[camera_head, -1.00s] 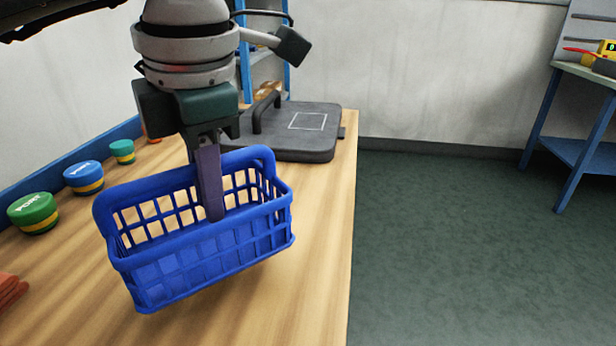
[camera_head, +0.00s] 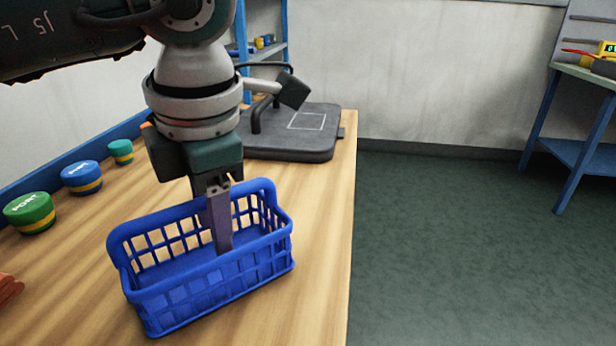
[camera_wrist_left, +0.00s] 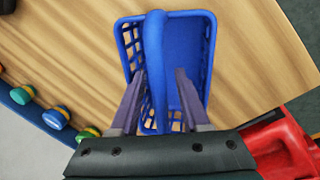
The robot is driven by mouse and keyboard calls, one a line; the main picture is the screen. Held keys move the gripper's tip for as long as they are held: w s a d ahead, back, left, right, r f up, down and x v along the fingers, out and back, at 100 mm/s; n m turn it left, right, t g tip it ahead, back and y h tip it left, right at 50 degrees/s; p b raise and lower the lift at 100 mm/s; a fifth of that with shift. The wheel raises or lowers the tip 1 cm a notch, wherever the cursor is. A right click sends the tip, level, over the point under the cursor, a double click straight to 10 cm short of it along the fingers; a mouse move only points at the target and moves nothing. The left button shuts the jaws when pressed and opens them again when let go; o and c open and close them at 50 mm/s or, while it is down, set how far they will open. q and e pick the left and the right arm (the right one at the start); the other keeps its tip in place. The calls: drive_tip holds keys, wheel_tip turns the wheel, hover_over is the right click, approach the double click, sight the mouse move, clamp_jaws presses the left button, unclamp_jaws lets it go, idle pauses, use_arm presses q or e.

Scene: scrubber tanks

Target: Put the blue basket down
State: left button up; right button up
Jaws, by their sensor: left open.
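The blue basket (camera_head: 212,287) sits upright on the wooden bench top, near its right edge, and appears to rest on it. My left gripper (camera_head: 220,240) points down into the basket from above, its fingers inside the basket's outline. In the left wrist view, the gripper (camera_wrist_left: 160,76) is open, with one finger on each side of the blue handle (camera_wrist_left: 155,45) and gaps between. The basket (camera_wrist_left: 187,48) looks empty there. The far finger is mostly hidden in the head view. My right gripper is not in view.
Green (camera_head: 30,213), blue (camera_head: 82,177) and teal (camera_head: 120,152) round caps stand along the bench's left side. A dark grey plate with a handle (camera_head: 300,140) lies behind the basket. The bench (camera_head: 320,250) ends at the right, above green floor. A red object (camera_wrist_left: 283,150) shows in the wrist view.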

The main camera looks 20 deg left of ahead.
use_arm(q)
drive_tip(key=shift+r, duration=0.1)
drive_tip(key=shift+r, duration=0.35)
wheel_tip(320, 180, up, 11)
drive_tip(key=s+d+p, duration=0.1)
drive_tip(key=d, duration=0.1)
drive_tip(key=shift+s+p, duration=0.15)
drive_tip(key=shift+p, duration=0.25)
